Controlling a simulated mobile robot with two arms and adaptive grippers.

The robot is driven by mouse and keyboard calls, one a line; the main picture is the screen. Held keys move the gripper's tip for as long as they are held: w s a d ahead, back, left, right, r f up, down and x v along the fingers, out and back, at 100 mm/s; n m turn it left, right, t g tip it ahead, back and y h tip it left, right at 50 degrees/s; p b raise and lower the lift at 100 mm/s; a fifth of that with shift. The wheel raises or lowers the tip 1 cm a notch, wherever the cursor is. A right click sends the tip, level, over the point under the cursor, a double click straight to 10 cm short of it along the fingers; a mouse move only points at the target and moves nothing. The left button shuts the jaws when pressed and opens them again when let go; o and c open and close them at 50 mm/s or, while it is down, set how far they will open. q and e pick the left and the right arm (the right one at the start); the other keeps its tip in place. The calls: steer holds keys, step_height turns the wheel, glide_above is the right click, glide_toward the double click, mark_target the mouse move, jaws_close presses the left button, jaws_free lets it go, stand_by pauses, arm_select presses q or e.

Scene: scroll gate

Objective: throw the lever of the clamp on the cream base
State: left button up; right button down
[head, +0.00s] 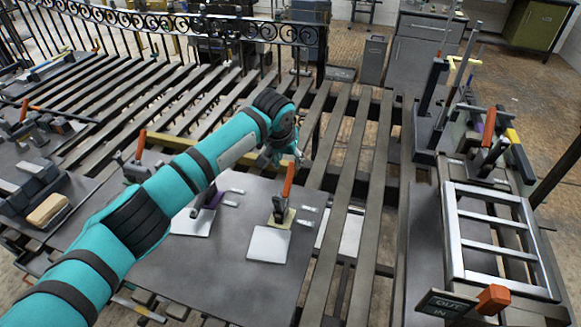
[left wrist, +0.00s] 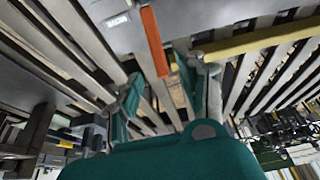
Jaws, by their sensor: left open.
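The clamp on the cream base (head: 283,218) stands on the grey plate near the middle of the head view, behind a white pad. Its orange lever (head: 288,179) stands up, slightly tilted. My left gripper (head: 288,150) is just above and behind the lever's upper end, jaws open. In the left wrist view an orange lever (left wrist: 153,42) reaches down toward the space between the two open fingers (left wrist: 170,95). I cannot tell whether a finger touches it. My right gripper is in neither view.
A clamp on a purple base (head: 213,197) stands left of it, partly behind my left arm. Another orange lever (head: 140,146) is farther left. A metal ladder-like frame (head: 497,240) and more upright clamps (head: 489,130) are at the right. The slatted bench (head: 352,150) has gaps.

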mark_target(290, 170)
arm_select(q)
steer(key=x, duration=0.3)
steer(key=shift+f, duration=0.15)
steer(key=shift+x, duration=1.05)
steer(key=shift+w+d+f, duration=0.1)
steer(key=shift+w+f, duration=0.05)
steer(key=shift+f, duration=0.15)
steer(key=shift+w+f, duration=0.1)
steer(key=shift+f, duration=0.15)
steer(key=c, duration=0.4)
jaws_close()
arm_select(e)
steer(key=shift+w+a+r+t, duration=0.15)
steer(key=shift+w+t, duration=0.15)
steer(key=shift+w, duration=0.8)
